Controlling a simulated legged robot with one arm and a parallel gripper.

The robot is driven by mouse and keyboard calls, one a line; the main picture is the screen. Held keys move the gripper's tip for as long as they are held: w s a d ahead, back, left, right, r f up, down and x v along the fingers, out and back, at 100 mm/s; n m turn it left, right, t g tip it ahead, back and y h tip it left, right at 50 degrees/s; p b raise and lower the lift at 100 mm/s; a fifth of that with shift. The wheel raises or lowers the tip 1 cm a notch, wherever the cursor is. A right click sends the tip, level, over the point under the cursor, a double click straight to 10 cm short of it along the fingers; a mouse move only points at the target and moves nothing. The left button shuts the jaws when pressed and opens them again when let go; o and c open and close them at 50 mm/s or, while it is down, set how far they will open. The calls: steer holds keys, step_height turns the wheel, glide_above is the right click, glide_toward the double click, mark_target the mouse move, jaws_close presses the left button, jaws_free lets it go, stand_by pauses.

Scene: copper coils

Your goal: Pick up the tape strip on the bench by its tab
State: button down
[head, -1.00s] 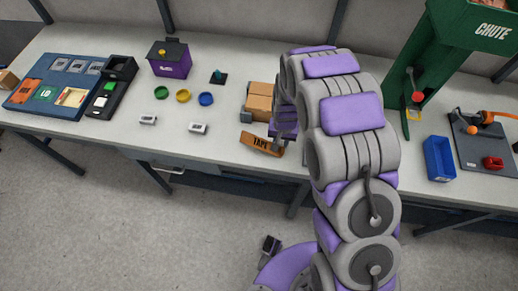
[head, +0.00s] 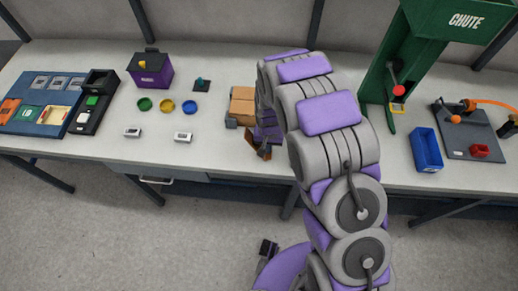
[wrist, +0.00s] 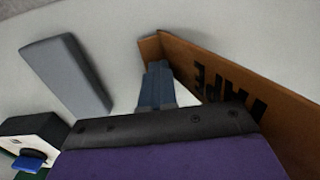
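The tape strip (wrist: 240,85) is a brown piece lettered TAPE. In the wrist view it runs from the upper middle to the lower right, with a short bent end (wrist: 149,47) at the top. My gripper's blue-grey fingers (wrist: 157,75) appear close together at that bent end, shut on it; the exact contact is partly hidden. In the head view only a small brown part of the strip (head: 264,151) shows beside my purple gripper (head: 268,136), near the bench's front edge. My arm covers the area to its right.
The green chute (head: 408,65) and blue bin (head: 426,149) are to the right.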

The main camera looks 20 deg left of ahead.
steer(key=shift+w+d+r, duration=0.15)
steer(key=shift+r, duration=0.4)
steer(key=r, duration=0.2)
steer(key=shift+s+r+p, duration=0.35)
steer(key=shift+s, duration=0.05)
steer(key=s+d+r+p, duration=0.1)
steer(key=s, duration=1.4)
steer(key=shift+s+d+r, duration=0.15)
steer(key=shift+d, duration=0.2)
steer(key=shift+c, duration=1.9)
jaws_free()
